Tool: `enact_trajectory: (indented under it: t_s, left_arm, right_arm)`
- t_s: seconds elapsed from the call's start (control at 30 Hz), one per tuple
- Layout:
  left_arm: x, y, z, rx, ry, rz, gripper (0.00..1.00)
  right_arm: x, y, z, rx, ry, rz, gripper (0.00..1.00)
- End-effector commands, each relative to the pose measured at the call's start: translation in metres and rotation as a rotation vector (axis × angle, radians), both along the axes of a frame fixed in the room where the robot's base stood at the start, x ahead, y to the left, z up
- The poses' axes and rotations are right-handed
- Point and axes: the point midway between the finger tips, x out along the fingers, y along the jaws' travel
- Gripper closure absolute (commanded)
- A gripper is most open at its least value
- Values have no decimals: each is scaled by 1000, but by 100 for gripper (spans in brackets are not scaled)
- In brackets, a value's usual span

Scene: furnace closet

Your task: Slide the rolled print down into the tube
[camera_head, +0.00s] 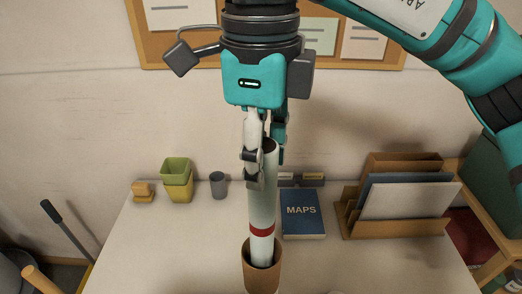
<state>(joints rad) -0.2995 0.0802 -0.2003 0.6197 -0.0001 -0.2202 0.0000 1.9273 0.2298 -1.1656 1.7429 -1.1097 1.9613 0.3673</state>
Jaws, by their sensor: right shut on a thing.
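The rolled print (263,209) is a white roll with a red band near its lower part. It stands nearly upright, and its lower end is inside the mouth of the brown tube (262,275). The tube stands at the near middle of the table, and its bottom is cut off by the frame edge. My right gripper (262,158) comes down from above and is shut on the upper part of the print. How deep the print's lower end sits is hidden by the tube's wall. My left gripper is not in view.
A blue MAPS book (302,214) lies just right of the print. A wooden file holder (397,228) stands at the right of the table (170,250). The table's left front is clear.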

Motion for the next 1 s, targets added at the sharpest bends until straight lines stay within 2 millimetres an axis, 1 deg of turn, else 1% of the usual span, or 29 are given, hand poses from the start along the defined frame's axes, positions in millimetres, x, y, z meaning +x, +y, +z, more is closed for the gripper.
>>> enact_trajectory:
  t_s: [0.03, 0.1, 0.9, 1.0]
  left_arm:
    - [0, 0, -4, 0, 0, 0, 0]
    - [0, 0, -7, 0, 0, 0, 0]
    - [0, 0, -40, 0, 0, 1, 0]
    - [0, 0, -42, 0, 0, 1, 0]
  right_arm:
    - [0, 0, -5, 0, 0, 0, 100]
    - [0, 0, -8, 0, 0, 0, 100]
    - [0, 0, -48, 1, 0, -1, 100]
    - [0, 0, -51, 1, 0, -1, 100]
